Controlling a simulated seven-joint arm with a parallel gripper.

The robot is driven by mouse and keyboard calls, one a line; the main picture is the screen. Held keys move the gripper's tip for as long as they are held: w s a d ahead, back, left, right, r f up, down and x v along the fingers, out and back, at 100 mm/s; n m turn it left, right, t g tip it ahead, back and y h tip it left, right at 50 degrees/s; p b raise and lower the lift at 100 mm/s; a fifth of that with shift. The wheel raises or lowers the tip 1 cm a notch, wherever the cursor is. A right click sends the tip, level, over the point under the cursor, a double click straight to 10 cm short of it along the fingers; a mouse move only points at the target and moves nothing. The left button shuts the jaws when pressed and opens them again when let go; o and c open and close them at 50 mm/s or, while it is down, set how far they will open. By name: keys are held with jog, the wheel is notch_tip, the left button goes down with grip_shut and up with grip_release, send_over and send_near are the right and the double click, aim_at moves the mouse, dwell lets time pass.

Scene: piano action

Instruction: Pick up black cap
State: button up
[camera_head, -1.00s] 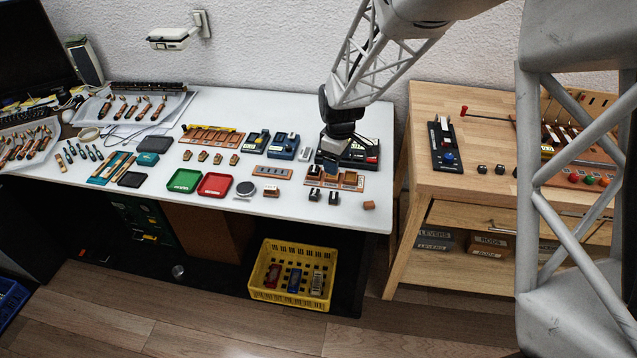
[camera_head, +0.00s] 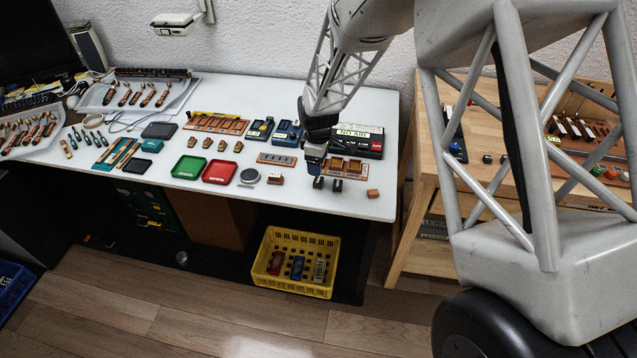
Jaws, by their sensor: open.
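Two small black caps stand side by side near the front edge of the white table, one at the left (camera_head: 319,182) and one at the right (camera_head: 337,185). My gripper (camera_head: 314,159) points down just behind and slightly left of them, at the left end of a brown slotted holder (camera_head: 345,167). It is open. The fingers are small and dark here, and I cannot tell whether anything lies between them. The gripper hides the holder's left end. More small black pieces (camera_head: 487,159) sit on the wooden bench, seen past my arm.
A small brown block (camera_head: 373,193) lies right of the caps, and a brown-and-white piece (camera_head: 275,180) lies left. Green (camera_head: 189,167) and red (camera_head: 220,172) trays are farther left. A yellow crate (camera_head: 335,275) stands on the floor.

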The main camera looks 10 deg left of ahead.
aim_at(317, 179)
jog(key=shift+f, duration=1.15)
jog(key=shift+s+a+f, duration=0.1)
jog(key=shift+s+f, duration=0.05)
jog(key=shift+f, duration=2.45)
jog(key=c, duration=1)
jog(key=shift+r, duration=0.15)
